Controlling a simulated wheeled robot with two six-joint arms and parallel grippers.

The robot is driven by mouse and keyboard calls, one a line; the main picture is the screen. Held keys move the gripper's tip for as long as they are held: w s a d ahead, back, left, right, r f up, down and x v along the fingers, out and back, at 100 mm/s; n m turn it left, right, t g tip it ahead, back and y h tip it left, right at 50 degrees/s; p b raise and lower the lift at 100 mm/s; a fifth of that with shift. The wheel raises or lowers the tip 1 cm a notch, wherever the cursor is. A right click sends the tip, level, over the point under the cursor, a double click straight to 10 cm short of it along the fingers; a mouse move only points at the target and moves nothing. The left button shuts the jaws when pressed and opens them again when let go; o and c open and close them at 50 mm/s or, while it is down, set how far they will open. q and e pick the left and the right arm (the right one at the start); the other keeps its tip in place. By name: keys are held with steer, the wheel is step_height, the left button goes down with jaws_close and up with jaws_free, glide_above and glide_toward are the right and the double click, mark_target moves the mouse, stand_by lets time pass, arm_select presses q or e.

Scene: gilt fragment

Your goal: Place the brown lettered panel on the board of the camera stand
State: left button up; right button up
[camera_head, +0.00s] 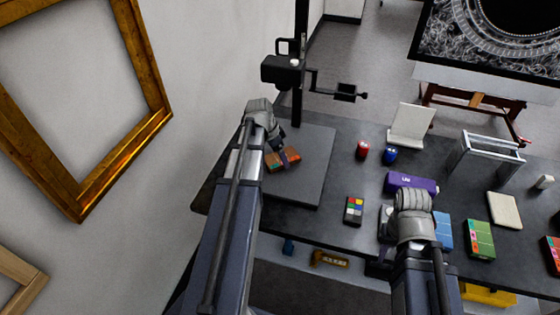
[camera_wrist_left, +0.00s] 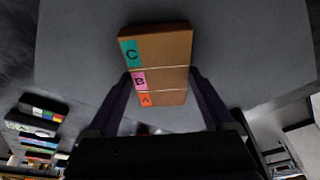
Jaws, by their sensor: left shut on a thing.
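The brown lettered panel (camera_head: 280,163) is over the grey board (camera_head: 312,180) of the camera stand (camera_head: 298,85). In the left wrist view the panel (camera_wrist_left: 168,50) shows a green C, a pink B and an orange A along one edge. My left gripper (camera_head: 288,156) is shut on the panel, one finger on each side of it. I cannot tell whether the panel touches the board (camera_wrist_left: 75,55). My right gripper (camera_head: 381,246) is low over the front of the dark table, apart from the panel. Its finger opening is unclear.
A colour checker (camera_head: 354,210), a red jar (camera_head: 362,150), a blue jar (camera_head: 390,155) and a purple box (camera_head: 411,182) lie right of the board. The stand's column rises behind the board. A gilt frame (camera_head: 153,125) hangs at left. The board's right part is bare.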

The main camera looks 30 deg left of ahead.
arm_select(q)
steer(key=shift+f, duration=0.2)
arm_select(e)
steer(key=shift+f, duration=0.2)
arm_select(q)
steer(key=shift+f, duration=0.2)
arm_select(e)
steer(key=shift+f, duration=0.2)
arm_select(q)
steer(key=o, duration=1.2)
steer(key=shift+c, duration=0.2)
steer(key=shift+r, duration=0.2)
arm_select(e)
steer(key=shift+r, duration=0.15)
arm_select(q)
steer(key=p+v, duration=1.1)
steer(key=v, duration=0.1)
steer(key=shift+p, duration=0.4)
arm_select(e)
step_height(320, 180, up, 12)
steer(key=shift+f, duration=0.2)
arm_select(q)
steer(key=shift+s, duration=0.1)
